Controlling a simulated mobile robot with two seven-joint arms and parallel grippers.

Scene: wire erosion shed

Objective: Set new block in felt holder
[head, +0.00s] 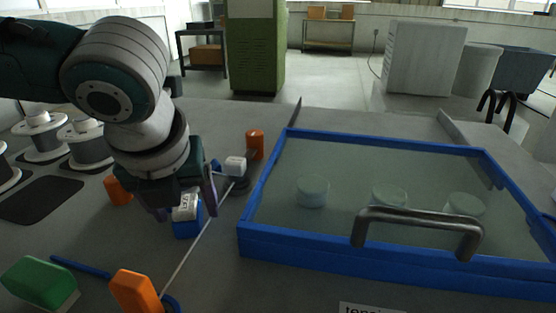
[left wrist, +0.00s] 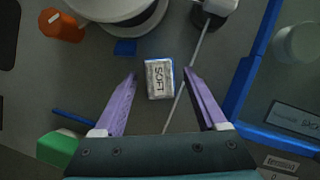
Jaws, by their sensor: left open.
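A pale grey block (left wrist: 160,80) marked "SOFT" stands between the open fingers of my left gripper (left wrist: 160,76) in the left wrist view. In the head view the block (head: 186,209) shows as a white top above a blue body (head: 187,228), which may be the felt holder. The same left gripper (head: 187,211) is over it, pointing down, with purple fingers on both sides. A blue edge shows along the block's right side in the wrist view. How deep the block sits in the blue part is hidden. My right gripper is not in view.
A thin wire (head: 195,245) runs close by the block's right. A blue-framed glass lid (head: 330,262) with a metal handle (head: 420,222) fills the right. Spools (head: 90,148) stand left; orange (head: 135,290) and green (head: 40,282) pieces lie at the front left.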

